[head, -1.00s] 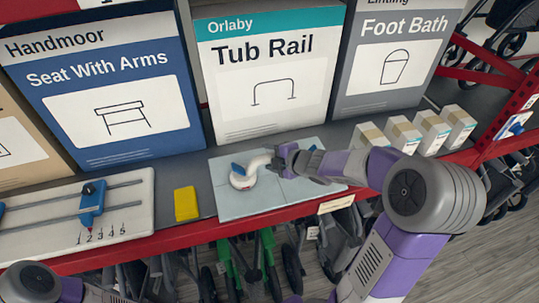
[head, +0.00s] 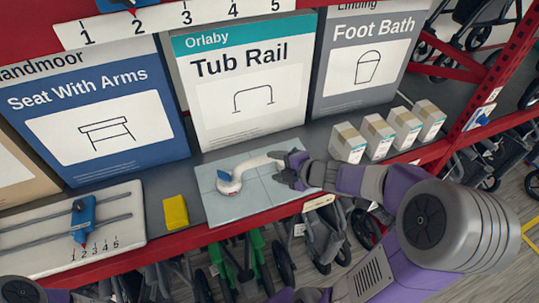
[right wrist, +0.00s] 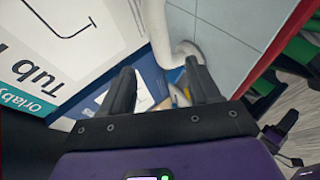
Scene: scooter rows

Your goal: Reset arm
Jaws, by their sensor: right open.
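My right gripper (head: 292,168) is over the right part of a pale tiled panel (head: 230,209) on the shelf. In the right wrist view its two dark fingers (right wrist: 160,92) are apart, with nothing clearly held between them. A white curved bar with a round base and a blue lever (head: 234,179) lies on the panel, reaching toward the right gripper. The bar also shows beyond the fingers in the right wrist view (right wrist: 157,45). My left gripper is not in view; only part of my left arm shows at the bottom left.
Large boxes labelled Seat With Arms (head: 95,115), Tub Rail (head: 245,85) and Foot Bath (head: 365,60) stand behind. A yellow block (head: 176,213) and a numbered slider board (head: 130,220) are to the left. Several small boxes (head: 348,143) stand to the right. A red shelf edge runs along the front.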

